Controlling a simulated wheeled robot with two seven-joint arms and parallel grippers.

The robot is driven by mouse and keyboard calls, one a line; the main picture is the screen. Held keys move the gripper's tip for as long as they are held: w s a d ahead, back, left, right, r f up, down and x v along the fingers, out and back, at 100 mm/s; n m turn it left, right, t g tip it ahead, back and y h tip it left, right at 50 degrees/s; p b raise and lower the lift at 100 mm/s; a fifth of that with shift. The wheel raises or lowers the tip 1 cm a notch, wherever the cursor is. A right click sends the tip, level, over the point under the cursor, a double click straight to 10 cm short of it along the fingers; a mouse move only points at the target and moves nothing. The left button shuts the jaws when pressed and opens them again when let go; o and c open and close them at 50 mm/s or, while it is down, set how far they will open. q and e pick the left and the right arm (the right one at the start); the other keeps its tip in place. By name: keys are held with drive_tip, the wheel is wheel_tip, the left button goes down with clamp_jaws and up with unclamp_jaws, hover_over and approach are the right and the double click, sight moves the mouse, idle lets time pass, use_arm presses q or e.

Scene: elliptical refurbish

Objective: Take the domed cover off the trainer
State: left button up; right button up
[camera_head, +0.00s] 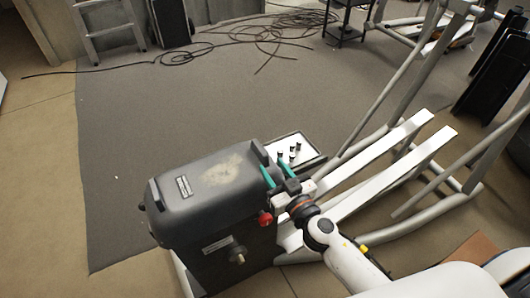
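The domed cover (208,188) is a dark grey rounded hood with a pale worn patch on top. It sits on the dark body (225,268) of the elliptical trainer, at the lower middle. My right gripper (266,170) is at the cover's right end, beside a raised black piece. Its two teal fingers are apart, with dark material between or behind them. I cannot tell whether they press on the cover's edge. My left gripper is not in view.
A tray (311,152) with several small dark and white pieces lies just behind the gripper. The trainer's white rails (375,170) run to the upper right. A black cable (215,45) lies loose on the grey mat (120,140). The mat left of the trainer is clear.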

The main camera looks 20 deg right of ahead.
sight(266, 159)
drive_tip(key=w, duration=0.2)
drive_tip(key=w+a+p, duration=0.1)
drive_tip(key=w, duration=0.2)
drive_tip(key=shift+w, duration=0.15)
drive_tip(key=shift+w+a, duration=0.15)
drive_tip(key=shift+w, duration=0.3)
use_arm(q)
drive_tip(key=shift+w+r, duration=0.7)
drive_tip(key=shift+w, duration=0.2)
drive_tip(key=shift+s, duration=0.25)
use_arm(e)
clamp_jaws()
